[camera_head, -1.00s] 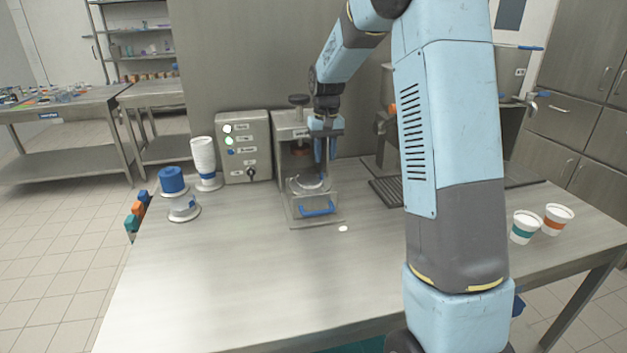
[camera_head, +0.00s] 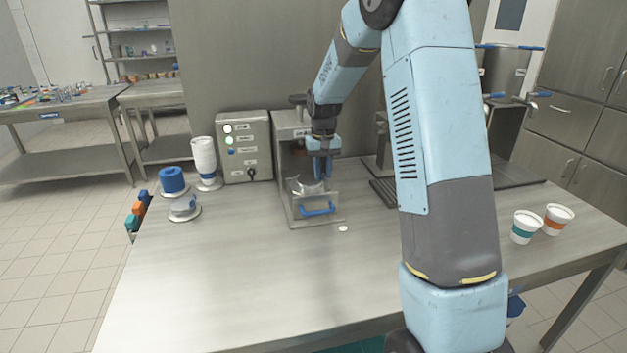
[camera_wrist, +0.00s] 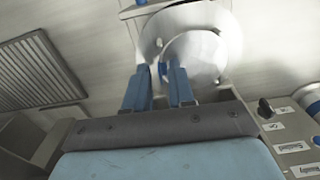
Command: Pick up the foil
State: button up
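My gripper (camera_head: 321,176) is pointing down at the front of the sealing machine (camera_head: 288,130), just above its drawer. In the wrist view the two blue fingers of my gripper (camera_wrist: 160,72) stand apart with a narrow gap and nothing clearly held. A pale curved piece (camera_head: 308,188), perhaps the foil or the round holder, lies in the drawer below the fingers. In the wrist view a blurred silvery round piece (camera_wrist: 196,52) lies just beyond the fingertips. I cannot tell whether it is the foil or whether the fingers touch it.
A grey control box (camera_head: 243,150) stands left of the machine, beside a white cup stack (camera_head: 203,158). A blue-topped holder (camera_head: 172,180) and a grey-topped one (camera_head: 184,205) are farther left. Two cups (camera_head: 525,228) stand at right. The table's front left is clear.

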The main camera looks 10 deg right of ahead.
grip_shut()
jog(key=shift+r, duration=0.1)
dwell(0.4)
